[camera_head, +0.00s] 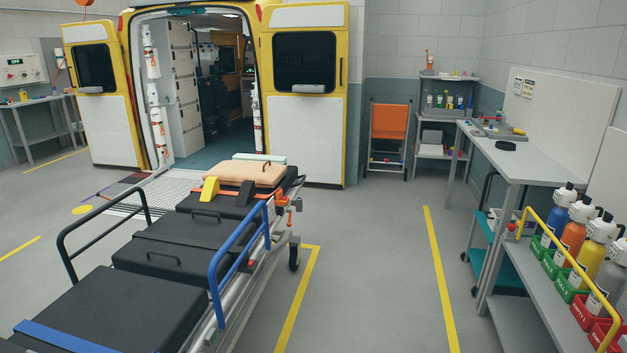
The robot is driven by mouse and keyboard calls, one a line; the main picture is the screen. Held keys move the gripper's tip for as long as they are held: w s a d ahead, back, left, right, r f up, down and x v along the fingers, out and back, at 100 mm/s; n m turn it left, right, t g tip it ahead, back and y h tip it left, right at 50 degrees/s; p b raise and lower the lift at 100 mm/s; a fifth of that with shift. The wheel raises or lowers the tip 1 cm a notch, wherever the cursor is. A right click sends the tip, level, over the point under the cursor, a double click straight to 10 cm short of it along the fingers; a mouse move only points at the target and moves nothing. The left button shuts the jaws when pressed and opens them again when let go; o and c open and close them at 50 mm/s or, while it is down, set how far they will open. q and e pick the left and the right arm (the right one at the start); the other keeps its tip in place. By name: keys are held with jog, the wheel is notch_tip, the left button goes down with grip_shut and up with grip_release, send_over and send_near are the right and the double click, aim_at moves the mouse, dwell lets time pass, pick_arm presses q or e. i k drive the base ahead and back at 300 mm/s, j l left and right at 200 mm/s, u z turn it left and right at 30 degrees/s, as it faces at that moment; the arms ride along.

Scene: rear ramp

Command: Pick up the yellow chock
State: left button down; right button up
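A yellow wedge-shaped chock (209,189) rests on the black stretcher (176,241), close to the left edge of its far part. It stands beside a tan pillow (246,174) and near a black strap. Neither of my grippers shows in the head view, so nothing touches the chock.
The stretcher fills the lower left, with a raised blue rail (238,256) and a black rail (88,232). Behind it is an open ambulance (193,85) with a ramp (134,203). A bottle rack (562,290) stands right. The floor between is clear.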

aim_at(210, 187)
jog(key=i+l, duration=0.15)
jog(key=i, duration=0.3)
jog(key=i+l, duration=0.15)
jog(key=i, duration=0.35)
jog(key=i+l, duration=0.15)
jog(key=i, duration=0.3)
jog(key=i+l, duration=0.1)
jog(key=i, duration=0.35)
jog(key=i+u, duration=0.3)
jog(key=u, duration=0.15)
jog(key=i+l+u, duration=0.25)
jog(key=u, duration=0.2)
jog(key=i+l+u, duration=0.25)
jog(key=u, duration=0.15)
jog(key=i+l+u, duration=0.2)
jog(key=l+u, duration=0.25)
jog(key=i+l+u, duration=0.15)
jog(key=u, duration=0.3)
jog(key=i+l+u, duration=0.15)
jog(key=l+u, duration=0.55)
jog(key=l, duration=0.15)
jog(key=i+l+u, duration=0.1)
jog(key=l+u, duration=0.25)
jog(key=l, duration=0.15)
